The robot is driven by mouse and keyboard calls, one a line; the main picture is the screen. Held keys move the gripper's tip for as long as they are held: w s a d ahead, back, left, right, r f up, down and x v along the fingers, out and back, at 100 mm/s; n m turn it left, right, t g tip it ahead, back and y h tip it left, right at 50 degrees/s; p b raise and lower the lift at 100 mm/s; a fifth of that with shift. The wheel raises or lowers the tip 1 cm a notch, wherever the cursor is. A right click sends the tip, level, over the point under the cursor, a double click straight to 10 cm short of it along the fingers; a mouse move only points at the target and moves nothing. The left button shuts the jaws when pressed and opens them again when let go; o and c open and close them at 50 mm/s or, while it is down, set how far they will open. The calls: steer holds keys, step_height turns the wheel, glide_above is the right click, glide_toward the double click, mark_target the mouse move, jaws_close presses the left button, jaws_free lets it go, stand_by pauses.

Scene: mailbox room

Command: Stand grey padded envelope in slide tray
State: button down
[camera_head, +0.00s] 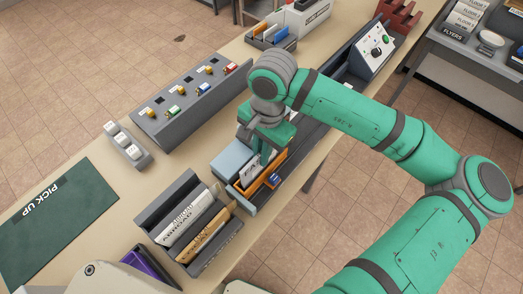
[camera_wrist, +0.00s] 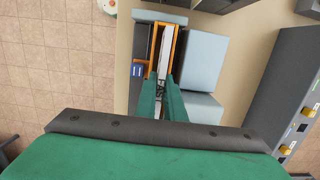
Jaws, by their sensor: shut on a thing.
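The orange slide tray (camera_head: 275,163) stands on the dark rail at the table's right edge, with a small blue label on its side. It also shows in the wrist view (camera_wrist: 153,45). A pale grey-white envelope with dark print (camera_head: 251,172) stands on edge between the tray's walls, and its thin top edge shows in the wrist view (camera_wrist: 166,50). My gripper (camera_head: 262,152) points down over the tray. Its green fingers (camera_wrist: 160,92) are shut on the envelope. The fingertips are partly hidden in the head view, and I cannot tell whether the envelope touches the tray floor.
Pale blue blocks (camera_head: 231,157) stand close beside the tray. A dark rack with ABROAD envelopes (camera_head: 187,222) is nearer the front. A panel with coloured knobs (camera_head: 191,105) lies behind. A green PICK UP mat (camera_head: 60,215) is at left. A switch box (camera_head: 374,48) stands at the rail's far end.

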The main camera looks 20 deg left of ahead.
steer(key=shift+f, duration=0.65)
steer(key=c, duration=1.8)
jaws_free()
steer(key=shift+o, duration=0.2)
steer(key=shift+r, duration=3.55)
